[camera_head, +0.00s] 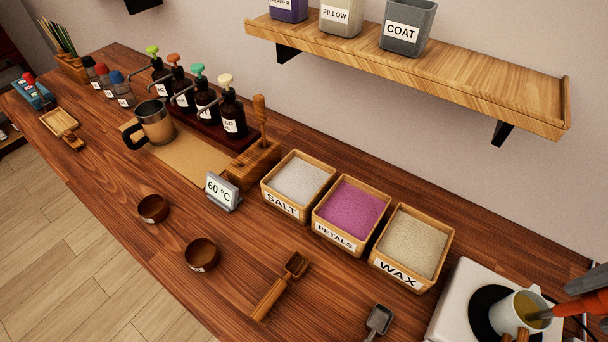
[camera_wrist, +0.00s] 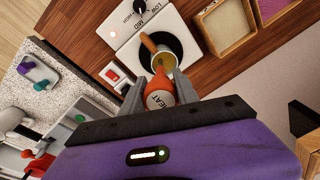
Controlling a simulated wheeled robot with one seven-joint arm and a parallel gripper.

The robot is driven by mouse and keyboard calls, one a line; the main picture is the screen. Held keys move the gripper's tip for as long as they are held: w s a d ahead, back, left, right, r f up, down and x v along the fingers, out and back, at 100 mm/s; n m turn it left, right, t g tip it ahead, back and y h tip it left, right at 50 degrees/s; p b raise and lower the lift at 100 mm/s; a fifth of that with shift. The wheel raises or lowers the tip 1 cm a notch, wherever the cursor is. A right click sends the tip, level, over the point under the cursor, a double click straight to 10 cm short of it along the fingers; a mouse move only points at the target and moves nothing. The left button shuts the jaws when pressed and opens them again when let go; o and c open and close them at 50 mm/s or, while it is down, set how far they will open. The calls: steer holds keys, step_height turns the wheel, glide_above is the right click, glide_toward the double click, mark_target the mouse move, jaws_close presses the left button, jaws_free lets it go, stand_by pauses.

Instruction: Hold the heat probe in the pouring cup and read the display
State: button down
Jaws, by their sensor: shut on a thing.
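My gripper (camera_wrist: 160,92) is shut on the orange heat probe (camera_wrist: 160,98), whose body is marked HEAT in the wrist view. The probe (camera_head: 578,306) also shows at the right edge of the head view, tilted, its tip reaching into the pouring cup (camera_head: 507,313). The cup, white with a wooden handle and yellowish contents, stands on the black plate of a white heater (camera_head: 461,290); it also shows in the wrist view (camera_wrist: 166,58). Whether the tip touches the cup's bottom is hidden. A small grey display (camera_head: 222,191) on the table reads 60 °C.
Bins of salt (camera_head: 299,180), petals (camera_head: 351,214) and wax (camera_head: 411,245) stand left of the heater. A scoop (camera_head: 281,286) and two bowls lie in front. A metal mug (camera_head: 154,124) and pump bottles are farther left. A shelf (camera_head: 410,65) overhangs the back.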

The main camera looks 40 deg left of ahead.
steer(key=shift+s+r+p, duration=0.15)
steer(key=shift+r+p, duration=1.05)
steer(key=shift+r, duration=0.2)
steer(key=shift+s+r+p, duration=0.15)
steer(key=shift+r+p, duration=1)
steer(key=shift+r, duration=0.2)
steer(key=shift+d+f, duration=0.1)
